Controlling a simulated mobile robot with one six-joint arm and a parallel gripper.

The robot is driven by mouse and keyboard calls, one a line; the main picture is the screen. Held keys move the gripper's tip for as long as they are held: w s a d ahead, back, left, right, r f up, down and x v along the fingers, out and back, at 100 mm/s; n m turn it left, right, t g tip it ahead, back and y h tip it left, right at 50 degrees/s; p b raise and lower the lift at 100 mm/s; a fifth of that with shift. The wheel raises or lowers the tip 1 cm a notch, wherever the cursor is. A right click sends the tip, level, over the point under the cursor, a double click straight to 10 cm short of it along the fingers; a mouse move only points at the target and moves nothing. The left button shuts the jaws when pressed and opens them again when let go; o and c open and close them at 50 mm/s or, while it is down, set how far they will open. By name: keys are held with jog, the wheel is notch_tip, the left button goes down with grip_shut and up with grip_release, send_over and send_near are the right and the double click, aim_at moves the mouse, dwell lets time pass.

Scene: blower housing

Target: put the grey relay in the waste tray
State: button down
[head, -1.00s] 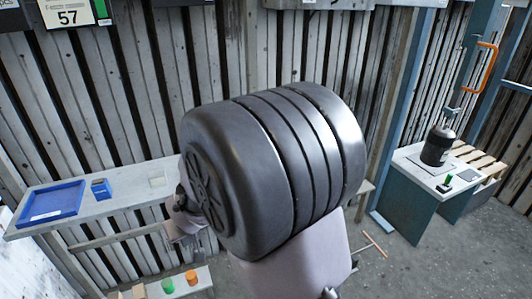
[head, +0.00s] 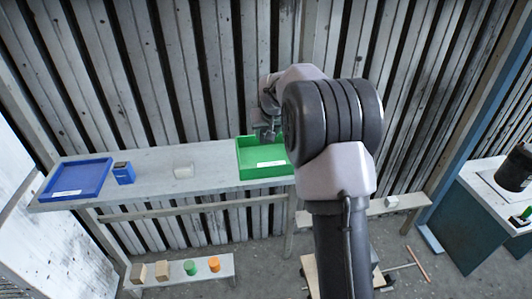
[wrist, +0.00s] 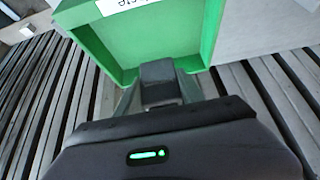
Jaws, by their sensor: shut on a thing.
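My gripper (wrist: 158,92) is shut on a dark grey block, the grey relay (wrist: 158,72), in the wrist view. The green waste tray (wrist: 152,40) lies just beyond it there, with a white label ending in "ste" seen upside down. The relay overlaps the tray's near edge in that view; its height above the tray is hard to tell. In the head view my gripper (head: 267,134) is at the back of the waste tray (head: 263,171), seemingly above it. The tray's visible floor looks empty.
A low bench (head: 205,266) holds wooden blocks and green and orange cylinders. A slatted wall stands behind.

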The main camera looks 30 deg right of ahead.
notch_tip(320, 180, down, 8)
jog(key=shift+s+r+b, duration=0.1)
jog(key=shift+r+b, duration=0.15)
jog(key=shift+b, duration=0.95)
jog(key=shift+f, duration=0.2)
jog(key=c, duration=0.7)
grip_release()
jog(key=shift+r, duration=0.1)
